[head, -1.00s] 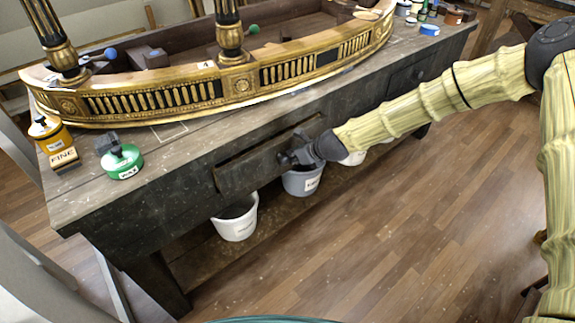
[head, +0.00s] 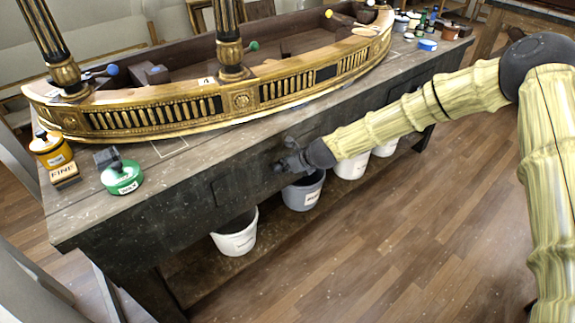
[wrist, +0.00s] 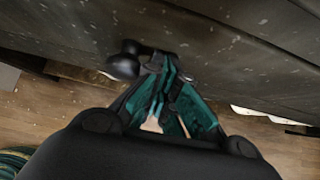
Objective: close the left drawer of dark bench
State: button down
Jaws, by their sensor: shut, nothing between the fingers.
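The dark bench (head: 130,228) runs across the head view with its front facing me. Its left drawer (head: 232,186) now looks flush with the bench front, with no open gap visible above it. My gripper (head: 282,166) is at the right part of this drawer front, touching it or very close to it. In the wrist view, my gripper (wrist: 165,92) is shut and empty, its fingertips against or just short of the dark wood. A round dark knob (wrist: 124,62) sits just left of the fingertips there. My gripper hides part of the drawer front in the head view.
A gilt console piece (head: 150,112) lies on the bench top. White buckets (head: 237,238) and a grey bucket (head: 303,192) sit on the lower shelf. The floor in front is clear.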

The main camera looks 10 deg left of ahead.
jog(key=v, duration=1.2)
jog(key=s+d+f+n+g+h+p, duration=0.1)
jog(key=s+d+f+n+g+h, duration=0.1)
jog(key=s+d+f+n, duration=0.65)
jog(key=s+d+f+n+g+h+p, duration=0.1)
jog(key=s+d+f+n+h, duration=0.2)
jog(key=s+f, duration=1)
jog(key=s+d+f+n+g, duration=0.1)
jog(key=s+d+n, duration=0.4)
jog(key=s, duration=0.3)
jog(key=s+d+f+n+g+h+p, duration=0.1)
jog(key=s+d+n, duration=0.3)
jog(key=s, duration=0.3)
jog(key=s+d+f+n+g, duration=0.1)
jog(key=s+d+n, duration=0.4)
jog(key=s, duration=0.3)
jog(key=shift+s+d+f+n+h+p, duration=0.3)
jog(key=shift+s+d+f+n, duration=0.05)
jog(key=shift+d, duration=0.25)
